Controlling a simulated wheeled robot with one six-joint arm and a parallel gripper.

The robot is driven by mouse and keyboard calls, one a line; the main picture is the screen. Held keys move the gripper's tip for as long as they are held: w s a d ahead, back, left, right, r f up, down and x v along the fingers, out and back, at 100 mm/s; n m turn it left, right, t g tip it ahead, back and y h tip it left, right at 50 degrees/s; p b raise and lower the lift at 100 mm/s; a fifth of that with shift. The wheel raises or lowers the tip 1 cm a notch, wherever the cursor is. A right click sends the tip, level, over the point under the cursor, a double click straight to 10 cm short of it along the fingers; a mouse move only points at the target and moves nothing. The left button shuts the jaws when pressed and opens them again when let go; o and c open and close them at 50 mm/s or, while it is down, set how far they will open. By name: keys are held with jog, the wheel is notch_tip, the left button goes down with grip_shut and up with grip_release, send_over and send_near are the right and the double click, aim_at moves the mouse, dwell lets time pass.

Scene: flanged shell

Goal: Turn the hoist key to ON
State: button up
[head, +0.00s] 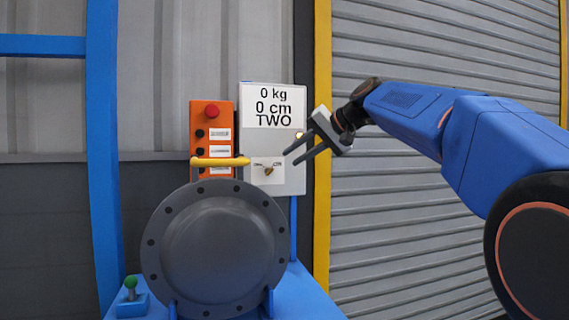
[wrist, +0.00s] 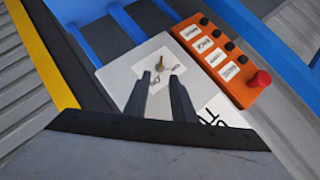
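The hoist key (head: 268,170) is a small brass-coloured key on a white label plate, low on the light grey control box (head: 247,180). Small lettering stands on either side of it, too small to read surely, so I cannot tell its setting. My gripper (head: 290,157) is just right of the key in the head view, its two dark fingers apart and nothing between them. In the wrist view the key (wrist: 160,64) shows just beyond and between the fingertips of my gripper (wrist: 160,76). The fingers appear clear of the key.
The box display (head: 273,107) reads 0 kg, 0 cm, TWO; a yellow lamp (head: 299,135) sits at its right edge. An orange button panel (head: 212,120) with a red button is left. A yellow bar (head: 220,162) and grey flanged shell (head: 215,250) stand below, in front.

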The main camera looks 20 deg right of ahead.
jog(key=v, duration=0.8)
jog(key=shift+s, duration=0.2)
jog(key=shift+d+r, duration=0.1)
jog(key=shift+d, duration=0.05)
